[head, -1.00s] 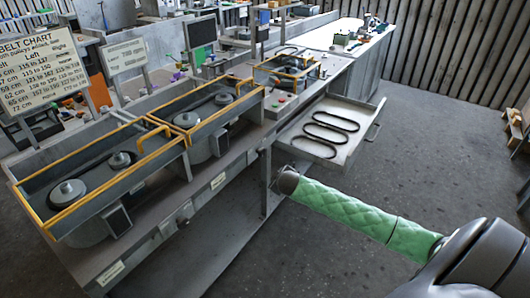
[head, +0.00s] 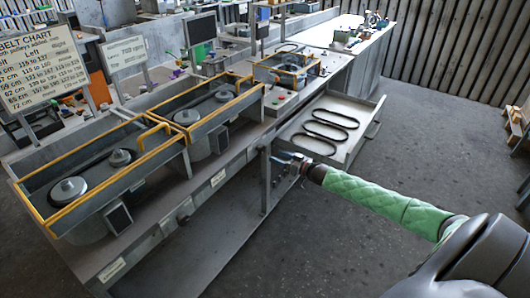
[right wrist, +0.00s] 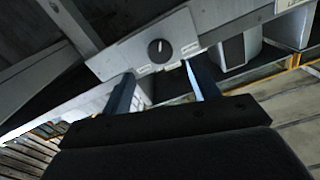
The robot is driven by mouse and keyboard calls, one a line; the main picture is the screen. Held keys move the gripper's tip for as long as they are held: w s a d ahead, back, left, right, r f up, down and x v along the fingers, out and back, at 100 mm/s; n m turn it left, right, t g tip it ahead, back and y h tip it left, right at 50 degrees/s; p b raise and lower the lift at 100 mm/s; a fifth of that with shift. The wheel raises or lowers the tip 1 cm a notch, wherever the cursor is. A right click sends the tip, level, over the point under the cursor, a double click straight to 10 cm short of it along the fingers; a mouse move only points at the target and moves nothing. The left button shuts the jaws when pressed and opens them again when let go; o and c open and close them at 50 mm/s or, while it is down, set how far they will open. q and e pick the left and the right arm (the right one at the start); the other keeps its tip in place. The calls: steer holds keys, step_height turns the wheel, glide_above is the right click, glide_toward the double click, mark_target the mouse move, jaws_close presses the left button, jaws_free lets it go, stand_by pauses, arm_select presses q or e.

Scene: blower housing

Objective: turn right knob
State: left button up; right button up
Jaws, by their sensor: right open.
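In the right wrist view, a round black knob (right wrist: 158,49) with a light pointer mark sits on a grey plate with small white labels. My right gripper (right wrist: 163,75) is open, its two fingers apart, pointing at the plate on either side below the knob. The knob is not between the fingertips, and nothing is held. In the head view my right gripper (head: 283,158) is at the bench's front side, left of the open drawer. I cannot make out this knob in the head view. My left gripper is not in view.
An open drawer (head: 348,151) with several black belts juts out just behind my right gripper. Yellow-framed belt housings (head: 90,170) stand along the bench top. A belt chart (head: 40,68) stands at the left. The floor in front is clear.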

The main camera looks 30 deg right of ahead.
mark_target(263, 151)
steer(key=p+x, duration=0.2)
steer(key=x, duration=0.4)
steer(key=shift+w+a, duration=0.1)
steer(key=shift+w, duration=0.3)
arm_select(q)
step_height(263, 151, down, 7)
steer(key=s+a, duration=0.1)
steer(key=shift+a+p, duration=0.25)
steer(key=shift+p, duration=0.05)
arm_select(e)
steer(key=shift+w+a, duration=0.25)
steer(key=shift+w, duration=0.2)
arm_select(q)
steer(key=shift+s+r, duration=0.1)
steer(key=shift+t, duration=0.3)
arm_select(e)
steer(key=c, duration=1)
